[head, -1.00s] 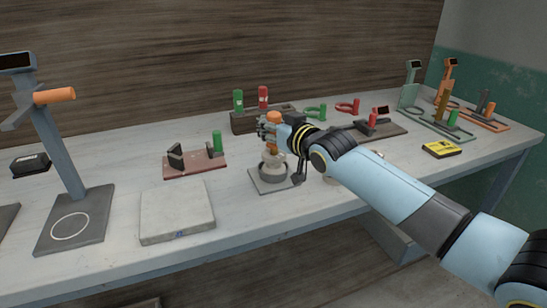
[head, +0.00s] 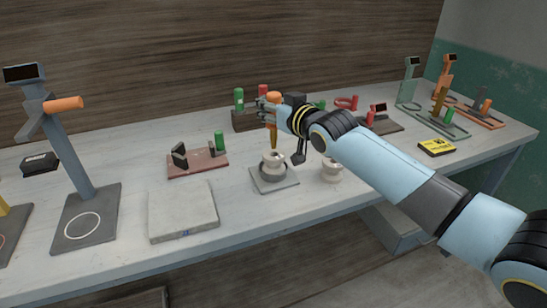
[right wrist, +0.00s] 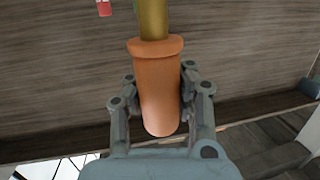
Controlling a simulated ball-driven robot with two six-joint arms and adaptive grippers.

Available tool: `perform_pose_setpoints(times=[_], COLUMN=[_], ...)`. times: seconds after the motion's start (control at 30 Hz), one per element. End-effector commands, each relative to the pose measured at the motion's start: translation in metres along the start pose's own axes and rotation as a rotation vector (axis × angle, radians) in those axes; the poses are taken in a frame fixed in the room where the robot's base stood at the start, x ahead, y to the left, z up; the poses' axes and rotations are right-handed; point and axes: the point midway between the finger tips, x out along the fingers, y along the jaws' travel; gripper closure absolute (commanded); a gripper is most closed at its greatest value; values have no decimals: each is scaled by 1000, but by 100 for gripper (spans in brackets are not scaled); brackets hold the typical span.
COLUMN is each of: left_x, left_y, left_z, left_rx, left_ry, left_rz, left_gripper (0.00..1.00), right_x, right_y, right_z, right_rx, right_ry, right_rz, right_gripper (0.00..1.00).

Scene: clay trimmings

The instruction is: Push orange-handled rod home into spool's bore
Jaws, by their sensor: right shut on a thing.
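My right gripper (head: 268,106) is shut on the orange handle (head: 274,97) of the rod, and the handle also shows between the fingers in the right wrist view (right wrist: 158,95). The brass-coloured rod (head: 273,138) points down from the handle, upright, to the top of a pale spool (head: 272,162). I cannot tell whether its tip is inside the bore or just above it. The handle is well above the spool. My left gripper is not in view.
A second pale spool (head: 331,171) stands to the right, under my right forearm. A pale flat block (head: 182,222) and a reddish tray (head: 190,170) lie to the left. A grey stand (head: 68,160) with an orange bar is further left. A yellow box (head: 436,148) lies at the right.

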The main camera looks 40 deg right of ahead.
Motion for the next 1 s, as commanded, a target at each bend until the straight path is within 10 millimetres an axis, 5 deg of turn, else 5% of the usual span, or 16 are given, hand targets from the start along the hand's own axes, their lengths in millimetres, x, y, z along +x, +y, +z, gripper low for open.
perform_pose_setpoints(times=[0.5, 1.0], left_x=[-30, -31], left_y=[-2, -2], left_z=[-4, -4], left_rx=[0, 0], left_ry=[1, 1], left_rz=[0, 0], left_gripper=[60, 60], right_x=[-5, -5], right_y=[-1, -1], right_z=[-31, -31], right_rx=[0, 1], right_ry=[1, 1], right_rz=[0, 4], right_gripper=[100, 100])
